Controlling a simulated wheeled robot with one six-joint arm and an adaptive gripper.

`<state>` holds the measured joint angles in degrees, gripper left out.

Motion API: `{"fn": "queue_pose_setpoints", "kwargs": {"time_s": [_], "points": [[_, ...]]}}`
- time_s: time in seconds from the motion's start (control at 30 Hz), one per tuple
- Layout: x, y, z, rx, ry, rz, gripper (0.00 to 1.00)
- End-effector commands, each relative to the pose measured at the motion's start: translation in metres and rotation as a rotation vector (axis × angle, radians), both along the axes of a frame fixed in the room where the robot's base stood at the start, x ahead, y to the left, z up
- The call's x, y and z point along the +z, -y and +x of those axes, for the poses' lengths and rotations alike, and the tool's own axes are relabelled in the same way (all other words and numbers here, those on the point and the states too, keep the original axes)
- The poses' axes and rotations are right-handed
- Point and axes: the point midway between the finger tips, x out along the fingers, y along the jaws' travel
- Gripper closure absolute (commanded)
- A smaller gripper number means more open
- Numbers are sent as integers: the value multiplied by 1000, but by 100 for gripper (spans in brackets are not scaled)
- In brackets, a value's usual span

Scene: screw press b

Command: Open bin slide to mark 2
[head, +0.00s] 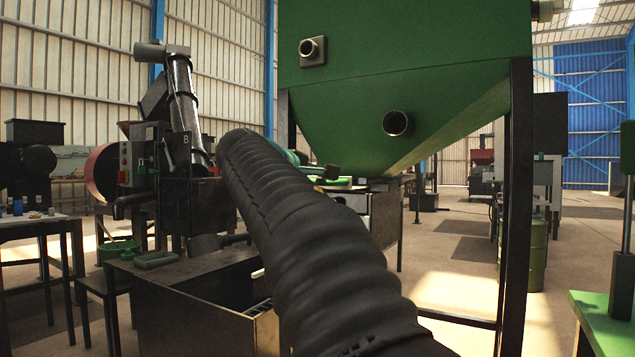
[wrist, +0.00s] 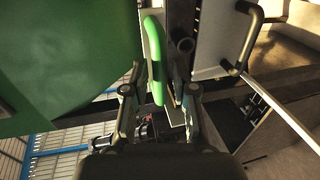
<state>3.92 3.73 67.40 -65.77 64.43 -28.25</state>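The green bin (head: 420,90) is a large hopper with a sloping underside on dark legs. Its green side also fills the left of the wrist view (wrist: 60,60). In the wrist view a bright green bar (wrist: 154,60), which looks like the slide's handle, reaches down between the fingers of my gripper (wrist: 160,94). A dark rod with a round end (wrist: 185,48) is just right of the bar. In the head view my sleeved arm hides most of the gripper. No slide marks are readable.
A grey panel with a black bar handle (wrist: 245,40) is close right of the gripper. A dark bin leg (head: 516,200) stands right of my arm. A press machine (head: 180,150) and an open metal box (head: 190,310) are at left.

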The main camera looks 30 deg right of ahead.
Motion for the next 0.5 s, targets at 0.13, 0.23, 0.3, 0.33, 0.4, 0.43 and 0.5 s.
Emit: {"fn": "queue_pose_setpoints", "kwargs": {"time_s": [0.13,0.23,0.3,0.33,0.4,0.43,0.5], "points": [[5,-17,-9,4,2,-1,73],[9,-34,-17,5,1,0,73],[12,-46,-25,5,3,-1,73],[13,-52,-28,5,2,0,73],[16,-64,-34,5,1,1,73],[17,-68,-36,4,2,1,73],[19,-77,-43,3,2,0,73]]}}
